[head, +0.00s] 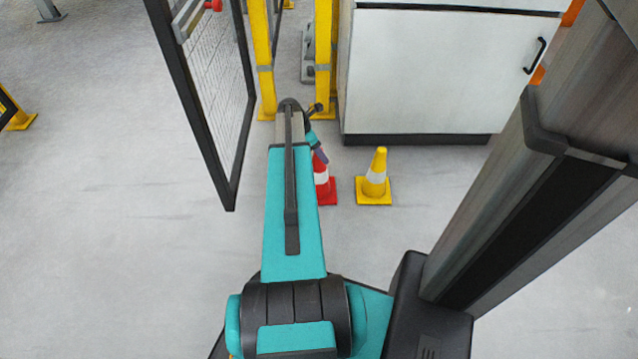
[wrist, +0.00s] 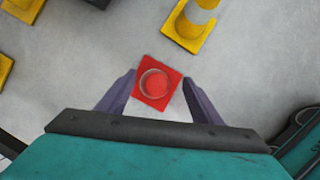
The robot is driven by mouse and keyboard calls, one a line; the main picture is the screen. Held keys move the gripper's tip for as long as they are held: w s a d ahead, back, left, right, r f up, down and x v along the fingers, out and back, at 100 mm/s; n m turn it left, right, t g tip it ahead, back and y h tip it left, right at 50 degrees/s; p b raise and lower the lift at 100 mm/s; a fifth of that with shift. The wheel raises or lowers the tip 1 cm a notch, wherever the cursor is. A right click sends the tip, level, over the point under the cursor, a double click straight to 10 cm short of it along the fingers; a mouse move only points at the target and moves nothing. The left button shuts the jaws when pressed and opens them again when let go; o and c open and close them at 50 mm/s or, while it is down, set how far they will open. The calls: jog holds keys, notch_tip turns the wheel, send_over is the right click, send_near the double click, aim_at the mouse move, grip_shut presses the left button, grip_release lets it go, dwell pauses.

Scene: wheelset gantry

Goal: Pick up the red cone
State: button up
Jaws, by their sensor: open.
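The red cone (head: 326,190) with a white band stands upright on the floor in the head view, partly hidden behind my arm. In the wrist view the red cone (wrist: 156,84) is seen from above, its square red base on the floor. My gripper (wrist: 158,78) is open, with one purple finger on each side of the cone in the picture. I cannot tell how high the fingers are above it. In the head view my gripper (head: 320,152) is seen small at the arm's end, above the cone.
A yellow cone (head: 374,178) stands close to the right of the red one. A white cabinet (head: 440,75) is behind it. A black-framed mesh gate (head: 215,95) is left of my arm, with yellow posts (head: 262,60) behind.

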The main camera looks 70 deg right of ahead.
aim_at(319, 172)
jog(key=b+x, duration=0.3)
jog(key=x, duration=0.2)
jog(key=shift+w+d, duration=0.1)
dwell(0.6)
grip_shut()
